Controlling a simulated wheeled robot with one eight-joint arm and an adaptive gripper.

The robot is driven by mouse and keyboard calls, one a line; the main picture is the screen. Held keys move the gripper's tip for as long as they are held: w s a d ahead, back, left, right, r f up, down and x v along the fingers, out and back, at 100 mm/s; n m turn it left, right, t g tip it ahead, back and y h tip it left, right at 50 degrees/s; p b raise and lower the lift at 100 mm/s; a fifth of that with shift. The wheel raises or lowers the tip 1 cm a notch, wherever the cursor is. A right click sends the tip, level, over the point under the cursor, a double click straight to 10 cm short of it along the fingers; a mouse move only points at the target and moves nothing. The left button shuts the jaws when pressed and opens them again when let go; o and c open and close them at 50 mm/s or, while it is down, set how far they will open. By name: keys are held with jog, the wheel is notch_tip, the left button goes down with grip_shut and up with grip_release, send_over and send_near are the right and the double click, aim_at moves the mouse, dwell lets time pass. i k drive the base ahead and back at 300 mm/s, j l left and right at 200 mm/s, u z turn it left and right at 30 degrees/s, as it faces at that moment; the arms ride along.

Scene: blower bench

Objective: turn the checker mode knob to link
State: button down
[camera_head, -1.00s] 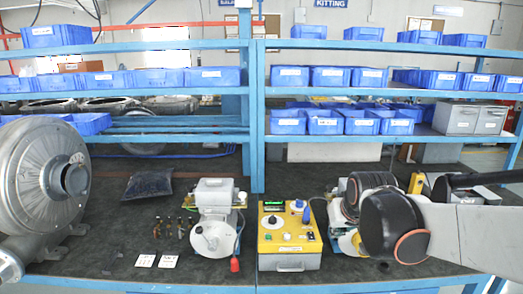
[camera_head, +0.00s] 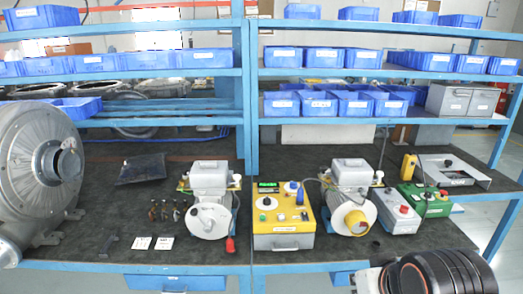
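A yellow-topped control box (camera_head: 284,242), which looks like the checker, stands near the front edge of the bench. My gripper is not in view; only a black and grey part of my arm shows at the bottom right, below the bench front and apart from the box.
Blower units with white housings stand left (camera_head: 209,180) and right (camera_head: 351,171) of the box. A grey box with a red button (camera_head: 396,222) and a green box (camera_head: 429,208) stand further right. A large metal blower (camera_head: 30,185) fills the left. Shelves with blue bins rise behind.

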aim_at(267, 201)
jog(key=i, duration=1.1)
jog(key=i+l, duration=0.2)
jog(key=u, duration=0.05)
